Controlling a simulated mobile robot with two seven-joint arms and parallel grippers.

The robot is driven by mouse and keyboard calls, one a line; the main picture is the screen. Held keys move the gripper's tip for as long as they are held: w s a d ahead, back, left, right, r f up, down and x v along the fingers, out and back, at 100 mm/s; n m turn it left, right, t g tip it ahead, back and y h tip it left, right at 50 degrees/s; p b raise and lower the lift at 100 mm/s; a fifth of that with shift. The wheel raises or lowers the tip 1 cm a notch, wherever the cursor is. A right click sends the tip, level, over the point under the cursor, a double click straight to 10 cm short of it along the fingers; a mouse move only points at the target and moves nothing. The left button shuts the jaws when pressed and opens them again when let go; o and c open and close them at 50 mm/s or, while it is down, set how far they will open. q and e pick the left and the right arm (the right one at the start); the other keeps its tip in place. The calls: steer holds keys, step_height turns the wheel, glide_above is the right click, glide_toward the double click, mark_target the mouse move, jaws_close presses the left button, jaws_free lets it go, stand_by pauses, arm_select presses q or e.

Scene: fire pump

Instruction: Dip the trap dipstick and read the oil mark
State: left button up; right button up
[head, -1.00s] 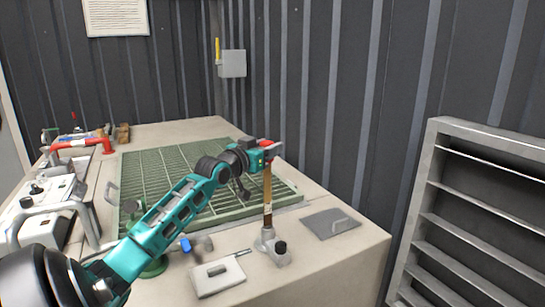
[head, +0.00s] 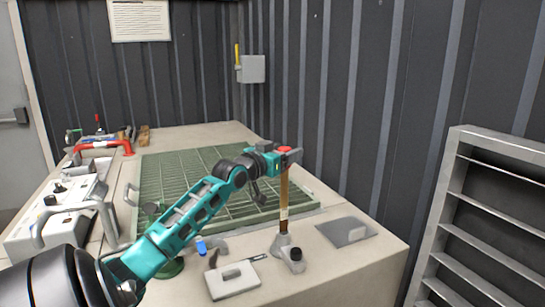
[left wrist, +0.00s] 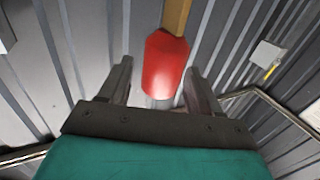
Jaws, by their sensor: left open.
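The dipstick (head: 284,190) is an upright brown-and-yellow stick with a pale band low down and a red grip (head: 284,150) on top. Its foot is in a small grey metal fitting (head: 284,247) on the bench. My left gripper (head: 287,157) is open at the red grip. In the left wrist view, the red grip (left wrist: 165,65) lies between the two parted fingers of my left gripper (left wrist: 160,85), with a gap showing on each side. The oil mark cannot be made out. My right gripper is not in view.
A grey plate with a handle (head: 232,280) and a dark flat plate (head: 345,231) lie on the bench beside the fitting. A green grating (head: 185,180) is behind my arm. A red pipe (head: 100,146) is at the left, a metal shelf (head: 490,215) at the right.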

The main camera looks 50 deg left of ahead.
arm_select(q)
steer(key=s+d, duration=0.2)
steer(key=s, duration=1)
steer(key=shift+s+d+b, duration=0.2)
steer(key=shift+b, duration=0.15)
